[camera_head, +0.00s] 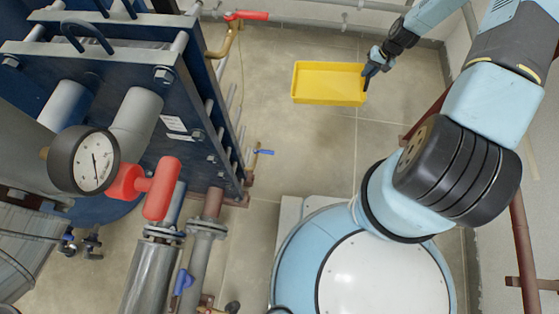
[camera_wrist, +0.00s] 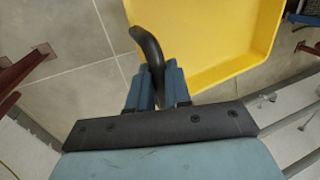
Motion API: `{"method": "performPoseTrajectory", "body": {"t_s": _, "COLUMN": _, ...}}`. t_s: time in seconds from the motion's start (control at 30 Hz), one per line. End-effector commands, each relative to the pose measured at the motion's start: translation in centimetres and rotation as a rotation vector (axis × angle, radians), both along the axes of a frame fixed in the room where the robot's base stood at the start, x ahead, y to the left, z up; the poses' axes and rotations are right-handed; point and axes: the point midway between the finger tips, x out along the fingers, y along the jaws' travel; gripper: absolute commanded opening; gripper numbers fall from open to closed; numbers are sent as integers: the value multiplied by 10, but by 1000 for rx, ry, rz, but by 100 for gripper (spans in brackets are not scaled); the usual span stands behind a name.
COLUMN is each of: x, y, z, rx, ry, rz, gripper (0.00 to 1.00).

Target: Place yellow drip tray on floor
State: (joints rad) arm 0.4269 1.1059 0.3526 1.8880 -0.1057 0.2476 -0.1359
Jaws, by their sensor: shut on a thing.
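The yellow drip tray (camera_head: 328,83) is at the top centre of the head view, a shallow rectangular tray with its open side up. It also shows in the wrist view (camera_wrist: 222,36), beyond the fingers. My gripper (camera_head: 370,76) is at the tray's right end in the head view. In the wrist view my gripper (camera_wrist: 157,84) is shut on the tray's black curved handle (camera_wrist: 147,48). I cannot tell whether the tray's underside touches the floor (camera_head: 300,140).
The blue plate exchanger (camera_head: 190,75) with pipes, a pressure gauge (camera_head: 94,160) and a red-handled valve (camera_head: 150,185) stands on the left. A blue-handled valve (camera_head: 263,152) juts out low beside it. A brown pipe (camera_head: 524,240) runs along the right. Tiled floor is clear below the tray.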

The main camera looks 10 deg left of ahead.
Motion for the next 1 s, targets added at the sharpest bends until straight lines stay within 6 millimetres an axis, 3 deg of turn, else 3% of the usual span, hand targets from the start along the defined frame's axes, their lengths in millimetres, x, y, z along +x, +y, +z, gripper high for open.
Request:
{"method": "performPoseTrajectory", "body": {"t_s": 0.47, "x": -22, "y": -16, "z": -131, "rx": 15, "ry": 4, "rz": -10, "gripper": 0}}
{"method": "performPoseTrajectory", "body": {"t_s": 1.0, "x": -85, "y": -14, "z": -281, "rx": 29, "ry": 4, "rz": -18, "gripper": 0}}
